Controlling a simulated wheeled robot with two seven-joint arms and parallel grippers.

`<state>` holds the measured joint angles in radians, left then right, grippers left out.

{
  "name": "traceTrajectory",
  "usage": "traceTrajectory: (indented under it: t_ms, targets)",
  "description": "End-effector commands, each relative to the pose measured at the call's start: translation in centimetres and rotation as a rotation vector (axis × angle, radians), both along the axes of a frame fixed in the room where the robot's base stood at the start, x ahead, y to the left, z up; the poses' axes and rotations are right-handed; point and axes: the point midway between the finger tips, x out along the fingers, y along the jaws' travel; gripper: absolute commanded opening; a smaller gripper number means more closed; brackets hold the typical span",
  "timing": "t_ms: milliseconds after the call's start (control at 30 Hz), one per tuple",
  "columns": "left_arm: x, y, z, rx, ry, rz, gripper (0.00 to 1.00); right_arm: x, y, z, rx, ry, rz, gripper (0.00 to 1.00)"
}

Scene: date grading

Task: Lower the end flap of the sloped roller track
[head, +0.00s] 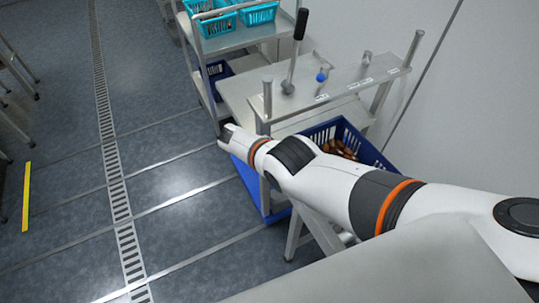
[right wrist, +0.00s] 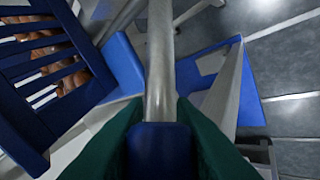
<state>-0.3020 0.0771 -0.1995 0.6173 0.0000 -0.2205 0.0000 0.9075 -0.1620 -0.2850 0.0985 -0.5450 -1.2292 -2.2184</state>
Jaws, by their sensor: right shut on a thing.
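My right gripper (right wrist: 157,112) has its dark green fingers closed around a blue grip (right wrist: 158,150) in the right wrist view. A round grey metal bar (right wrist: 160,55) runs on from this grip. I cannot tell how the bar joins the end flap. In the head view, my right arm reaches in from the right and hides much of the track; its fingers cannot be made out. A flat blue panel (head: 246,182) shows beyond the wrist, and I cannot tell whether it is the flap. The rollers are not clearly visible. My left gripper is not in view.
A blue slatted crate (head: 372,154) with brown dates stands behind my forearm; it also shows in the right wrist view (right wrist: 35,110). A metal bench with a black-handled lever (head: 300,25) and blue knob (head: 321,76) stands behind.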

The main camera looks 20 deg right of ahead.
Motion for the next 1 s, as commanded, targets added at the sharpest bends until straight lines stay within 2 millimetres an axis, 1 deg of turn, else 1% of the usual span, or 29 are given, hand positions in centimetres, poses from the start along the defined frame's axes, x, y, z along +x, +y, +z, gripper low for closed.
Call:
traceTrajectory:
  t_ms: [200,233,333,367,667,767,867,1000]
  targets:
    - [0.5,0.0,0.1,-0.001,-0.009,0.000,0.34,-0.2,0.0,-0.2,0.001,0.006,0.002,0.00]
    - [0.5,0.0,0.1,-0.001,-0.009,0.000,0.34,-0.2,0.0,-0.2,0.001,0.006,0.002,0.26]
    - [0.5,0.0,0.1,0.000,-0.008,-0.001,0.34,-0.1,0.0,-0.1,0.001,0.005,0.002,0.42]
    - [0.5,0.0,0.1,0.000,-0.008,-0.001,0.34,-0.1,0.0,-0.1,0.001,0.004,0.002,0.45]
    - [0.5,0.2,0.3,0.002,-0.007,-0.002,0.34,0.0,0.1,0.2,-0.001,0.001,0.003,0.45]
    - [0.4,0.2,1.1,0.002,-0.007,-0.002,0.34,0.0,0.7,1.2,0.001,0.000,0.005,0.45]
    - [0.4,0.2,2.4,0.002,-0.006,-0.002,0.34,0.0,1.8,2.8,0.001,-0.001,0.006,0.45]
    - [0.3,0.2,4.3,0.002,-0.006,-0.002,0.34,-0.2,3.7,5.3,0.000,0.002,0.006,0.45]
